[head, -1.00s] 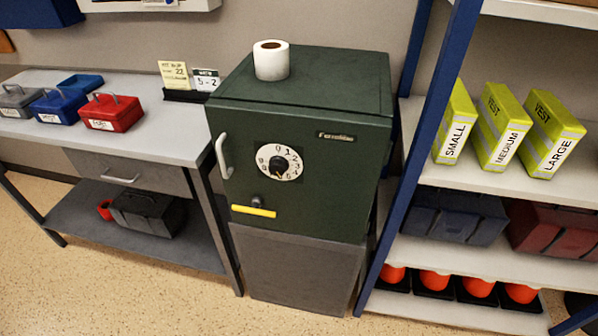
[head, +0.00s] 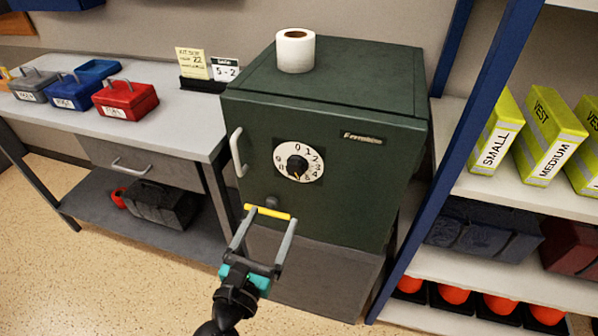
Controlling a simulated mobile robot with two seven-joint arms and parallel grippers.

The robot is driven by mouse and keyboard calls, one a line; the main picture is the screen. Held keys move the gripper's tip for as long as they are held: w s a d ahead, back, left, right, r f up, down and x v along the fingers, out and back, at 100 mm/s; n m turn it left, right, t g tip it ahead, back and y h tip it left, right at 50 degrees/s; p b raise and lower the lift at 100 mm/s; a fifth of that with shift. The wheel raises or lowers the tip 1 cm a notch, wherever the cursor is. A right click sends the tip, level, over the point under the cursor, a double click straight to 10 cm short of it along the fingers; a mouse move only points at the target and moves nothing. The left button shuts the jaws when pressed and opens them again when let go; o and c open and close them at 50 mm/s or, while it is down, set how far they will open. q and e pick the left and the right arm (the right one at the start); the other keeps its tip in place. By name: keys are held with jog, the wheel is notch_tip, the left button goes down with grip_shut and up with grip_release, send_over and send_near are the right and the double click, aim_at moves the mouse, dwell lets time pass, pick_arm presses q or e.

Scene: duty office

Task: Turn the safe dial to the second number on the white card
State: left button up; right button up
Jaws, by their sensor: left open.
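The dark green safe (head: 345,190) stands on a grey base, its door shut. Its round white dial (head: 313,160) with a black knob sits in the upper middle of the door, with 0 at the top. The white card (head: 225,69) stands at the back of the bench and reads "5 - 2", beside a yellow card (head: 192,63) with 22 on it. My left gripper (head: 268,212) is open and empty, its fingers pointing at the lower door below the dial. Its fingertips overlap the ends of a yellow bar (head: 267,212); I cannot tell if they touch it. My right gripper is out of view.
A pale handle (head: 238,152) sticks out at the door's left edge. A paper roll (head: 295,51) stands on the safe. The grey bench (head: 180,128) with toolboxes is left. A blue-framed shelf (head: 480,120) with yellow vest boxes (head: 548,138) closes the right side.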

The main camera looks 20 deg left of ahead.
aim_at(294, 171)
pick_arm(q)
jog(key=w+p, duration=0.1)
jog(key=w, duration=1.3)
jog(key=shift+d, duration=0.2)
grip_shut()
